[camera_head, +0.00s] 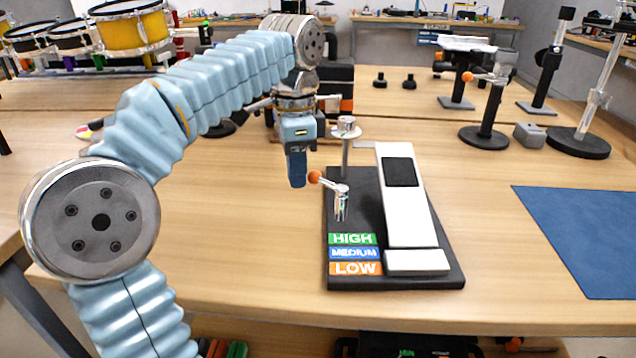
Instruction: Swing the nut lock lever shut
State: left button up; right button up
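The lock lever (328,183) is a short metal arm ending in an orange ball (314,177), which points left and a little up from its metal post. The post stands on a black base (452,262) with HIGH, MEDIUM and LOW labels. My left gripper (297,184) points down just left of the orange ball. Its dark blue fingers look close to the ball in the picture; I cannot tell whether they touch it. The fingers are seen edge-on and overlap, so their opening is hidden. My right gripper is not in view.
A white sloped panel (405,210) with a dark screen stands on the base, beside a metal post with a round silver top (346,127). A blue mat (590,235) lies at the right. Stands with dark round bases (484,137) are behind. The table left of the base is clear.

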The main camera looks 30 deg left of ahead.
pick_arm(q)
jog(key=shift+r, duration=0.1)
grip_shut()
jog(key=shift+w+d, duration=0.1)
jog(key=shift+w+d, duration=0.1)
jog(key=shift+w+d+r+p, duration=0.1)
jog(key=shift+w+d+p, duration=0.2)
jog(key=shift+w+p, duration=0.55)
jog(key=shift+w+d, duration=0.15)
jog(key=shift+w, duration=0.2)
